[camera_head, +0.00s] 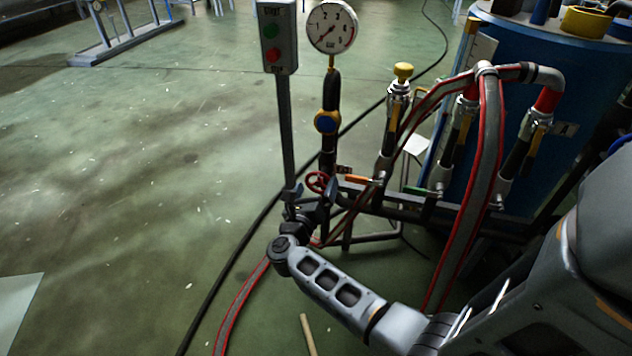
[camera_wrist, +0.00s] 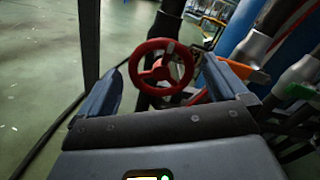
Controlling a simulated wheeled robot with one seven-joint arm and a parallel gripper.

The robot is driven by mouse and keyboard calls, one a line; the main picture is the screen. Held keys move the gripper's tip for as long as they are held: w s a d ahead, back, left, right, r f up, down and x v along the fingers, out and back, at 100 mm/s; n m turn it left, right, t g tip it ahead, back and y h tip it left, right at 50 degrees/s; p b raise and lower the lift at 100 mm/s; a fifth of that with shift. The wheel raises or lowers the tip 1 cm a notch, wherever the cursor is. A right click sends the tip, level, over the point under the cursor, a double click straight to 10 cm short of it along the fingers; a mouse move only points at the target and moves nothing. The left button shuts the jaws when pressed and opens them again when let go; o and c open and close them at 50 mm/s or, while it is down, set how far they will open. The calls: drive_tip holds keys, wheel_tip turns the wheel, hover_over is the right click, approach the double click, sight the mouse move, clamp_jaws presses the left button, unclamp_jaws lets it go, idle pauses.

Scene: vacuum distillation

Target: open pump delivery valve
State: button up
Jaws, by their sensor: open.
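A red handwheel (camera_wrist: 161,67), the likely pump delivery valve, stands in front of my gripper in the wrist view, between and beyond the open fingers. It also shows in the head view (camera_head: 317,182), low on a dark vertical pipe below the pressure gauge (camera_head: 332,27). My gripper (camera_wrist: 172,88) is open, with one finger on each side of the wheel in the picture. I cannot tell whether a finger touches the wheel. In the head view my gripper (camera_head: 311,205) is just below the wheel, and its fingertips are partly hard to make out.
An orange lever (camera_head: 356,179) and a green lever (camera_head: 420,191) sit right of the wheel. A post carries a green and red button box (camera_head: 277,37). Red-edged hoses (camera_head: 484,130) and a blue tank (camera_head: 560,110) crowd the right. The floor at left is mostly clear.

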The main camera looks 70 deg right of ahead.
sight(318, 183)
drive_tip(key=shift+w+d+b, duration=0.2)
drive_tip(key=shift+d+b, duration=0.25)
drive_tip(key=shift+d, duration=2.05)
drive_tip(key=c, duration=0.8)
